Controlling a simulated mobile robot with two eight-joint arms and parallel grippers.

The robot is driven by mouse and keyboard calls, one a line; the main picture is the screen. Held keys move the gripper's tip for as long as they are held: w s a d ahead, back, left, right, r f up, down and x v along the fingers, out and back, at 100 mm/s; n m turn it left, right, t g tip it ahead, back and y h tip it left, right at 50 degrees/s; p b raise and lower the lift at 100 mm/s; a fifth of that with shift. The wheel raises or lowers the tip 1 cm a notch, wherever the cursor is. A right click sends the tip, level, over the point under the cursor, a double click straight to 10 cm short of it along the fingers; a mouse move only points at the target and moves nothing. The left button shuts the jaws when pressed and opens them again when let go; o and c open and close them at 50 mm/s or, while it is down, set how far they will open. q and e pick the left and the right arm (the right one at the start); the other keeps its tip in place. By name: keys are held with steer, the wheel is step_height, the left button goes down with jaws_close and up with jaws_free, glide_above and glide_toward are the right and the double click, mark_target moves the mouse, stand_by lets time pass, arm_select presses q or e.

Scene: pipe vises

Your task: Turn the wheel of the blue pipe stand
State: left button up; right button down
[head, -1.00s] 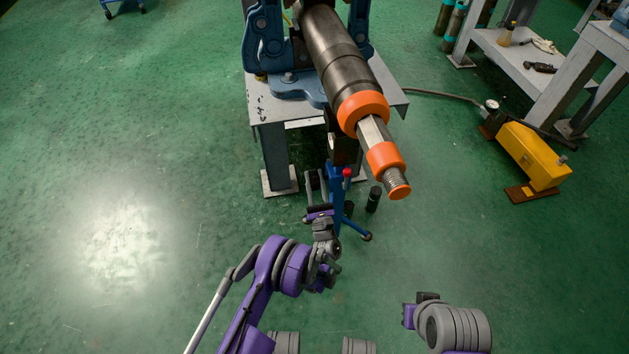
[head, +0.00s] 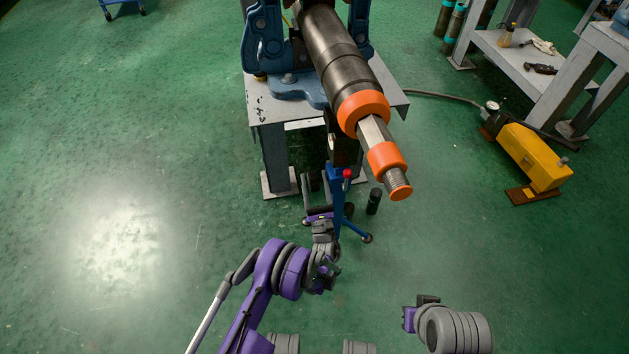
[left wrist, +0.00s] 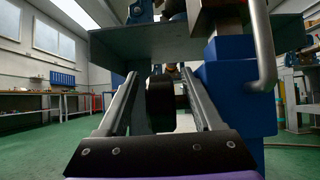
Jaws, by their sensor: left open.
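The blue pipe stand (head: 337,200) stands on the floor below the long pipe, with a red-tipped handle (head: 347,173) near its top. In the left wrist view its blue body (left wrist: 236,95) fills the right of centre. The dark wheel (left wrist: 160,103) shows there between my left fingers, with a gap to each finger. My left gripper (head: 317,190) is open, just left of the stand in the head view, and the wheel is hard to make out there. My right arm's grey and purple links show at lower right. Its gripper fingers do not show.
The dark pipe (head: 340,50) with orange collars juts over the stand from a blue vise (head: 264,45) on a grey table (head: 265,115). A black cylinder (head: 374,201) stands right of the stand. A yellow pump (head: 533,157) is at right.

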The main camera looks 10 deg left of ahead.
arm_select(q)
steer(key=v, duration=1)
steer(key=shift+s+f, duration=0.2)
steer(key=shift+s, duration=0.15)
steer(key=shift+d, duration=0.1)
